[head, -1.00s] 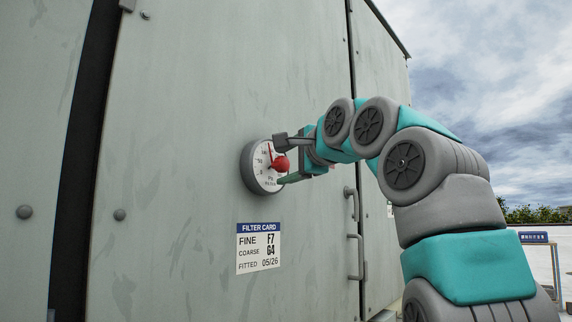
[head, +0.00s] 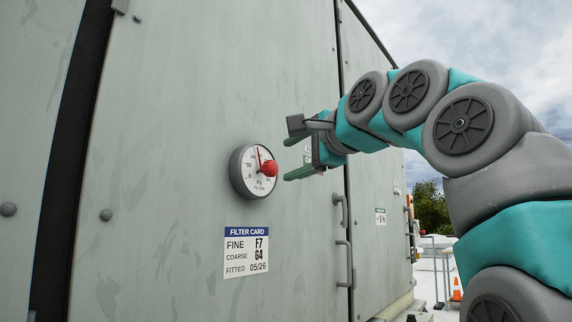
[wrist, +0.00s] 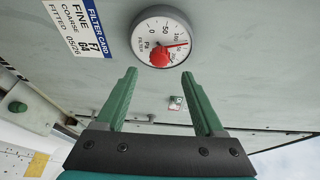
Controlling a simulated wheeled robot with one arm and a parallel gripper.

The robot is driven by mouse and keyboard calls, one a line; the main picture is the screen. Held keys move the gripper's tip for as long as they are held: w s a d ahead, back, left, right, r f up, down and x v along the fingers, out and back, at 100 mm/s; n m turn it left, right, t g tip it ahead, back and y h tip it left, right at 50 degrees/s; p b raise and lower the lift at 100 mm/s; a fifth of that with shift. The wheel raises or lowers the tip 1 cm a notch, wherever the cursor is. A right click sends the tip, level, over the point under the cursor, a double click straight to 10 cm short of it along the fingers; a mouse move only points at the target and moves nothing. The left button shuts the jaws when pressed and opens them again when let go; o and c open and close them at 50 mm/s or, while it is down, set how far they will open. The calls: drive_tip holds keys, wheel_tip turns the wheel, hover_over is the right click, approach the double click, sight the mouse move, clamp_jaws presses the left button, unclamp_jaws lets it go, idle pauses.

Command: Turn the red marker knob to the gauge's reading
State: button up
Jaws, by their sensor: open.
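The round gauge (head: 238,178) with a white dial sits on the grey-green cabinet panel. Its red knob (head: 270,168) stands out from the dial, and a red pointer runs up from it, near the top of the scale. The wrist view shows the gauge (wrist: 140,48) and the red knob (wrist: 159,58), with the red pointer toward the 100 mark. I cannot tell the marker's line from the needle. My gripper (head: 292,150) is open and empty, to the right of the knob and apart from it. In the wrist view both fingers (wrist: 158,82) show apart, short of the knob.
A filter card (head: 246,252) is on the panel below the gauge. Door handles (head: 345,240) stick out at the right of it.

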sight(274, 169)
idle(0.3)
wheel_tip(274, 169, down, 4)
drive_tip(key=w+d+n+g+y+b, duration=0.25)
drive_tip(key=n+y+b, duration=0.5)
drive_tip(key=n, duration=1.45)
drive_tip(key=shift+t+y, duration=0.45)
drive_tip(key=shift+y, duration=0.4)
drive_tip(key=p+x, duration=0.3)
drive_tip(key=x, duration=0.3)
drive_tip(key=shift+s+r, duration=0.1)
drive_tip(key=shift+r, duration=0.05)
drive_tip(key=shift+w+a+r+p, duration=0.2)
drive_tip(key=shift+w+a+p, duration=0.1)
drive_tip(key=shift+w+a, duration=0.2)
clamp_jaws()
